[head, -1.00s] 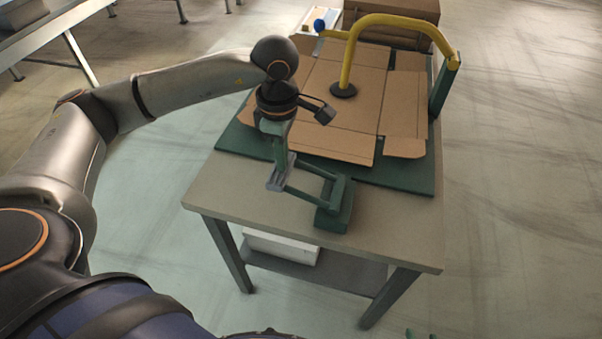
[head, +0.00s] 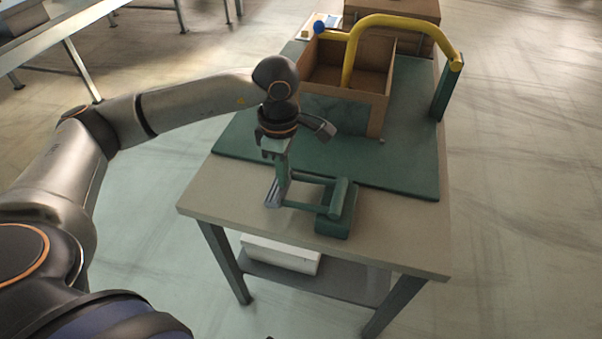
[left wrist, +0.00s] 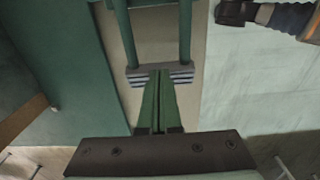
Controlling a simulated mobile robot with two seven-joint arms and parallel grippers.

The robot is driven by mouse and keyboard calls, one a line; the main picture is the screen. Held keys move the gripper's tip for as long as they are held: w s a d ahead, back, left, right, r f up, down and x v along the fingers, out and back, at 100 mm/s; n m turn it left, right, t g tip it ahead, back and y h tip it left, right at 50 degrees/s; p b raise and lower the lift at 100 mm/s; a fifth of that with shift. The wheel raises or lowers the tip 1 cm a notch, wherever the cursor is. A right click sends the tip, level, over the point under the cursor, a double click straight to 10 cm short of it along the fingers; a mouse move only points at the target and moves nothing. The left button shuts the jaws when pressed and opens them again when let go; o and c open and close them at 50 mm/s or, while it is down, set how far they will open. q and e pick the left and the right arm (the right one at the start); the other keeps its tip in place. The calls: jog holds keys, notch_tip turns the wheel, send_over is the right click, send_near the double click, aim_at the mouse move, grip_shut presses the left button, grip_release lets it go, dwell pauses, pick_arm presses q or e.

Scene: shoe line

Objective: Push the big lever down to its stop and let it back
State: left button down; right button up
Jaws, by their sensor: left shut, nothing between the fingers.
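The big lever has two green bars (head: 312,180) running from a green block (head: 337,218) near the table's front edge to a grey grip bar (head: 274,198). The bars lie low, close to level. My left gripper (head: 285,176) points down over the grip bar, its fingers shut and empty. In the left wrist view, the shut fingertips (left wrist: 158,76) are at the middle of the ridged grip bar (left wrist: 181,74) and look pressed against it. My right gripper is not in view.
A cardboard box (head: 376,118) with raised walls stands on the green mat (head: 408,165). A yellow bent arm (head: 400,22) on a green post (head: 447,92) reaches over it. A blue ball (head: 319,27) is behind left. The tabletop (head: 390,235) at front right is clear.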

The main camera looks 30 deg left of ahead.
pick_arm(q)
jog(key=shift+r+p, duration=2.1)
jog(key=shift+r, duration=0.95)
notch_tip(320, 180, up, 6)
jog(key=p, duration=0.3)
jog(key=shift+f+p, duration=0.1)
jog(key=shift+p, duration=0.3)
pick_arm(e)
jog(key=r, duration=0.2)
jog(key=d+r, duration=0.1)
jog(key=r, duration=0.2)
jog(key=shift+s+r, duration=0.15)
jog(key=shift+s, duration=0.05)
